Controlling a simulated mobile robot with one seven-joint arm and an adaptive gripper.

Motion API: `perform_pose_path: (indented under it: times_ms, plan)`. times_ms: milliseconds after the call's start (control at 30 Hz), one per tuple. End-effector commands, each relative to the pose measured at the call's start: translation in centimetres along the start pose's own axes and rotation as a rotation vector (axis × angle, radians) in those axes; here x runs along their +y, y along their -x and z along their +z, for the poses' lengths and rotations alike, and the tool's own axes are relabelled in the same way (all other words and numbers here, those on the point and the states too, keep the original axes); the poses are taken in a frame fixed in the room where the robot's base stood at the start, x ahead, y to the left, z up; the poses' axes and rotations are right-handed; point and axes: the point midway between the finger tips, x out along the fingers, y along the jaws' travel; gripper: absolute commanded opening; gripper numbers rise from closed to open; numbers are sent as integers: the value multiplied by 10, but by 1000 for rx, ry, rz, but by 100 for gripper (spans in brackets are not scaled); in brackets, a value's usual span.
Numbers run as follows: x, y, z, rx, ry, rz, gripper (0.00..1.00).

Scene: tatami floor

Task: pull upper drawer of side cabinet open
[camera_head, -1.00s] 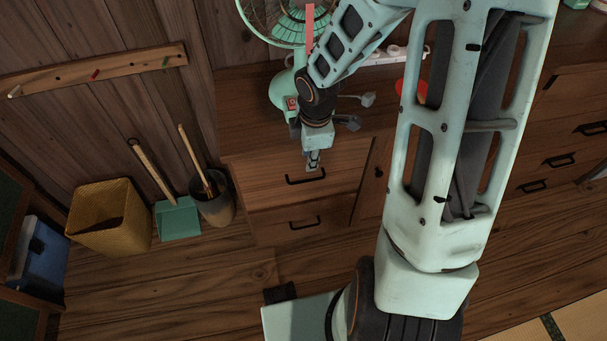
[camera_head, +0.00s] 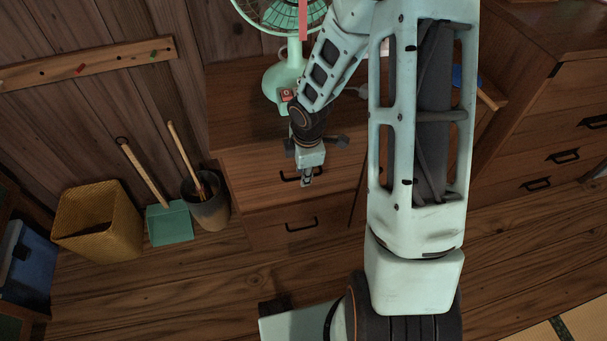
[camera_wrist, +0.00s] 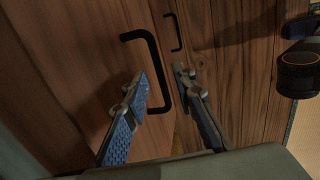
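The side cabinet (camera_head: 212,120) is brown wood with two stacked drawers. The upper drawer (camera_head: 255,172) has a black bar handle (camera_head: 289,178), partly hidden behind my gripper (camera_head: 307,182). The lower drawer (camera_head: 265,228) has a similar handle (camera_head: 301,225) and looks shut. In the wrist view, my gripper (camera_wrist: 158,82) is open, and the bar of the near black handle (camera_wrist: 158,65) appears between its two fingers. I cannot tell whether either finger touches it. A smaller, farther handle (camera_wrist: 173,33) shows beyond. I cannot tell whether the upper drawer stands slightly out.
A green fan (camera_head: 285,82) stands on the cabinet top. Left of the cabinet are a dark bin (camera_head: 208,212), a teal dustpan (camera_head: 170,225) and a yellow basket (camera_head: 100,235). A larger chest (camera_head: 545,130) stands at the right. Wooden floor before the cabinet is partly clear.

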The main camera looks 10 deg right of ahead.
Motion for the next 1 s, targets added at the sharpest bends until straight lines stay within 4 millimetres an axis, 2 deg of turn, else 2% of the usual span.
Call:
perform_pose_path:
  times_ms: [233, 467, 1000]
  plan:
    - [0, 0, 0, 0, 0, 0, 25]
    - [0, 0, 0, 0, 0, 0, 0]
    - [0, -1, 0, 0, 0, -1, 0]
